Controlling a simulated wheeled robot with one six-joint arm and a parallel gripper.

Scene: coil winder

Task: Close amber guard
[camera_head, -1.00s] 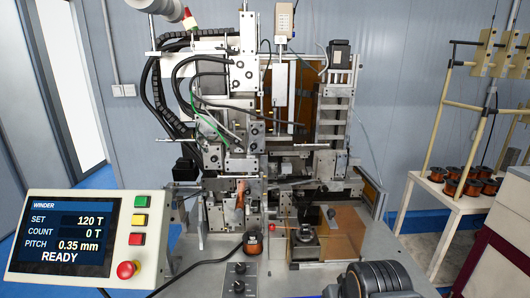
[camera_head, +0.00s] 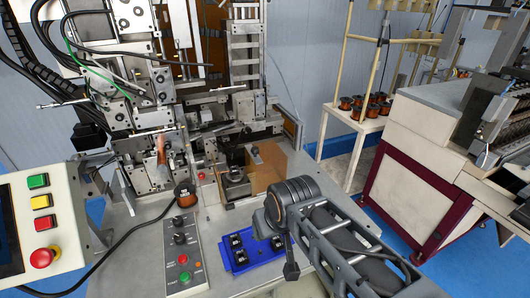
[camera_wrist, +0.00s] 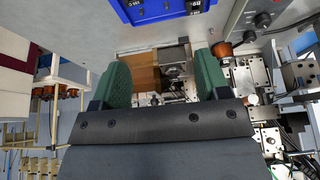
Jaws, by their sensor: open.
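The amber guard (camera_head: 267,170) is a see-through amber panel on the winder's bed, right of a small metal fixture (camera_head: 235,184). The fixture is exposed on its near side. In the wrist view the amber guard (camera_wrist: 143,72) shows between my fingers, nearer the left one. My gripper (camera_wrist: 166,80) has two green fingers spread wide with nothing between them. It appears apart from the guard. In the head view my arm reaches in from the lower right and my fingers are not clearly seen.
A blue tray (camera_head: 228,268) with small black parts lies in front of the fixture. A button box (camera_head: 183,262) and a copper spool (camera_head: 185,194) are to its left. A control panel (camera_head: 45,220) stands at far left. A white cabinet (camera_head: 420,125) stands right.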

